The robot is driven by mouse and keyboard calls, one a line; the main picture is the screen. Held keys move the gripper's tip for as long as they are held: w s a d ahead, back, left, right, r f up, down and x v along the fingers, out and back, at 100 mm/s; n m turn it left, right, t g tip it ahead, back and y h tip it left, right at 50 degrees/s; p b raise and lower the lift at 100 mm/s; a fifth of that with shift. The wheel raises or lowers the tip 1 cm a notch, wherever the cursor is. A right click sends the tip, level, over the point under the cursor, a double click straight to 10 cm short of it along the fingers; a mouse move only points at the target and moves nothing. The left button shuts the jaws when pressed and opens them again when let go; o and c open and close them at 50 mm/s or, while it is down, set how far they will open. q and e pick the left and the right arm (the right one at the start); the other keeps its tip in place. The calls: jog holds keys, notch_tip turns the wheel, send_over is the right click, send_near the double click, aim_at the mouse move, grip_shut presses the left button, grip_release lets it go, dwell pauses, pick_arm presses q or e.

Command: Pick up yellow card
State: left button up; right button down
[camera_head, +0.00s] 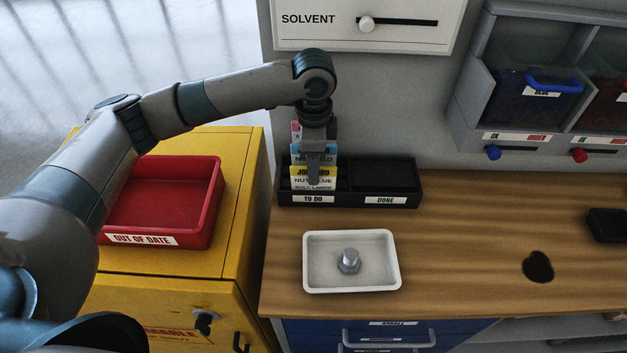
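The yellow card (299,173) has a yellow heading band above a white printed part. It stands upright at the front of the "TO DO" compartment of a black card rack (395,184). A blue-topped card (298,150) and a pink-topped card (296,128) stand behind it. My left gripper (314,179) points down from above, its fingers in front of or around the middle of the yellow card. I see it nearly edge-on, so I cannot tell whether the fingers are apart or touch the card. My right gripper is not in view.
The "DONE" compartment at right looks empty. A white tray (318,281) with a bolt (348,261) sits in front on the wooden bench (460,240). A red "OUT OF DATE" tray (208,205) lies on the yellow cabinet (236,190). The solvent panel (330,38) is behind my wrist.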

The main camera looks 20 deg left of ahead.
pick_arm(q)
jog(key=shift+f, duration=1.35)
jog(key=shift+c, duration=0.7)
grip_shut()
